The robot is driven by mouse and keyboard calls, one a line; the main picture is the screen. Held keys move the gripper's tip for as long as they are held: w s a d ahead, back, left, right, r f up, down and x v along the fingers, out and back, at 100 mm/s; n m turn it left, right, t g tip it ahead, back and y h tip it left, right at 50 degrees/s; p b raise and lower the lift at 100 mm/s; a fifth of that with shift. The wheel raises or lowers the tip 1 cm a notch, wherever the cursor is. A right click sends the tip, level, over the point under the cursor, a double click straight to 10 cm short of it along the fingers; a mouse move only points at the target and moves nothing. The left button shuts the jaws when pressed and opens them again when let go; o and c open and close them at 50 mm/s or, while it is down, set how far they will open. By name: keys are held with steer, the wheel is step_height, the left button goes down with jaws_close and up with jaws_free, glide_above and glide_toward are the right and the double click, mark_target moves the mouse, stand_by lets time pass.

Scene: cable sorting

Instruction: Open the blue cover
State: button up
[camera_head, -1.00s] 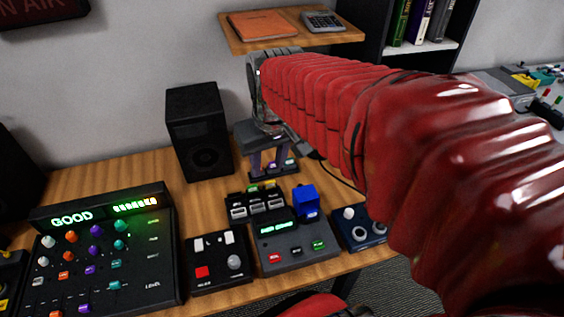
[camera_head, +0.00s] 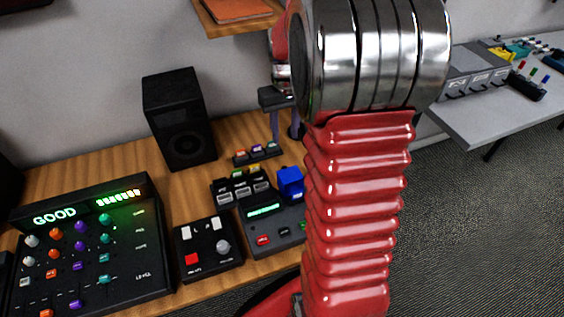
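The blue cover (camera_head: 291,184) is a small boxy blue piece at the back right corner of a grey device (camera_head: 262,236) with a green display. It looks closed, but its hinge and anything beneath it are hidden. My gripper (camera_head: 284,132) points down behind and above the blue cover, with a clear gap between them. Its two purple fingers look apart with nothing between them. The right finger is partly hidden by my red and silver arm, which also covers the right side of the grey device.
A black speaker (camera_head: 180,120) stands at the back. A strip of coloured buttons (camera_head: 257,152) and a dark switch block (camera_head: 240,187) lie near the cover. A black control box (camera_head: 208,248) and a mixer reading GOOD (camera_head: 90,245) are left. A shelf (camera_head: 238,27) hangs above.

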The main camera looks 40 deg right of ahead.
mark_target(284, 167)
steer(key=shift+f, duration=0.1)
step_height(284, 167, down, 14)
steer(key=shift+r, duration=0.2)
stand_by(0.7)
jaws_close()
stand_by(0.4)
